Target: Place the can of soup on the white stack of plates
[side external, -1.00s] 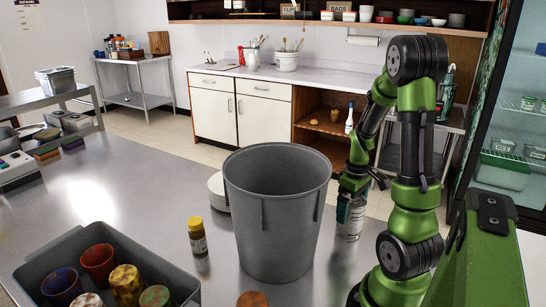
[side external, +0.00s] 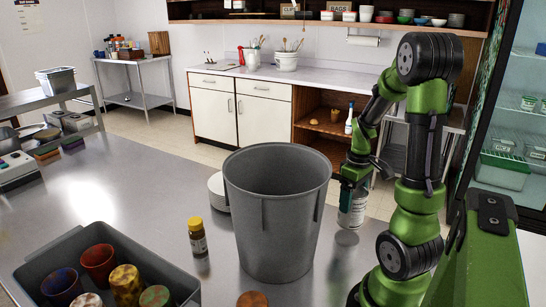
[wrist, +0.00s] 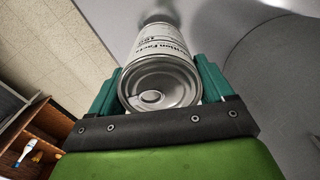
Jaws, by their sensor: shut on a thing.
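The can of soup (side external: 351,212) is silver with a white printed label. My gripper (side external: 353,188) is shut on it and holds it upright, a little above the steel counter. In the wrist view the can (wrist: 160,78) shows its pull-tab lid between the two green fingers of my gripper (wrist: 160,92). The white stack of plates (side external: 217,191) stands on the counter behind the grey bin, which hides most of it; only its left edge shows. The stack is not visible in the wrist view.
A tall grey bin (side external: 277,215) stands between the can and the plates; its side (wrist: 278,85) fills the right of the wrist view. A yellow-capped bottle (side external: 197,237) stands left of the bin. A dark tub (side external: 172,280) of cups is at the front left.

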